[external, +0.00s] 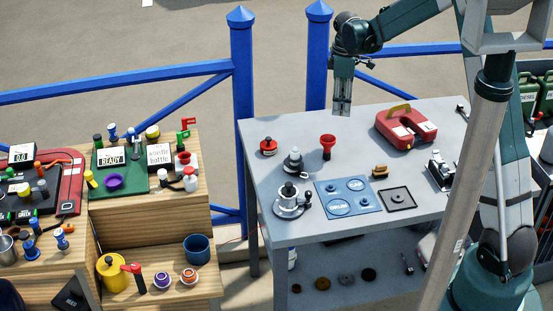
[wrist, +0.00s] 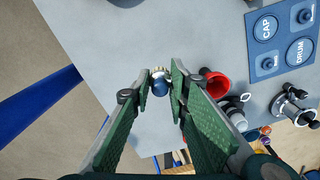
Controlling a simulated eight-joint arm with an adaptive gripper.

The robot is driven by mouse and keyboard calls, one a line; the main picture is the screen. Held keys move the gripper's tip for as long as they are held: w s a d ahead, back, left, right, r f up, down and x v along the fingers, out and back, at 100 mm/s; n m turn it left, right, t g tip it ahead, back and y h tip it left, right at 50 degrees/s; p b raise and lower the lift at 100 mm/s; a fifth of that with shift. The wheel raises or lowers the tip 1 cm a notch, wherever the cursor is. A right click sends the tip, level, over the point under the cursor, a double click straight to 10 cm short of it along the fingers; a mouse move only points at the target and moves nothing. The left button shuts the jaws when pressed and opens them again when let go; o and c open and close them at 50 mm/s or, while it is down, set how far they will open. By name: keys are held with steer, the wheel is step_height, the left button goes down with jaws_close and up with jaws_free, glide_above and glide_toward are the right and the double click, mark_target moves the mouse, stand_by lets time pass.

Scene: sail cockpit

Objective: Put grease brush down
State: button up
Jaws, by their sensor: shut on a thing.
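My gripper (external: 342,110) hangs down above the far edge of the grey workbench, clear of its top. In the wrist view my gripper (wrist: 160,82) has its fingertips close around a small thing with a pale rim and a blue, rounded part, which I take to be the grease brush (wrist: 160,87). Only this small part shows between the fingertips; the rest is hidden. In the external view I cannot make out the held thing clearly.
The workbench (external: 300,235) bears a red cup (external: 327,146), a red-topped part (external: 268,147), winch parts (external: 290,200), a blue CAP/DRUM mat (external: 348,197), a small brown piece (external: 380,171), a black square tray (external: 397,198) and a red horseshoe-shaped case (external: 405,127). Blue railing (external: 317,60) stands behind.

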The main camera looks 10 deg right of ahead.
glide_above(296, 130)
steer(key=shift+f, duration=0.45)
steer(key=shift+f, duration=3.1)
steer(key=shift+f, duration=0.1)
steer(key=shift+f, duration=1.8)
steer(key=shift+f, duration=0.15)
steer(key=o, duration=0.8)
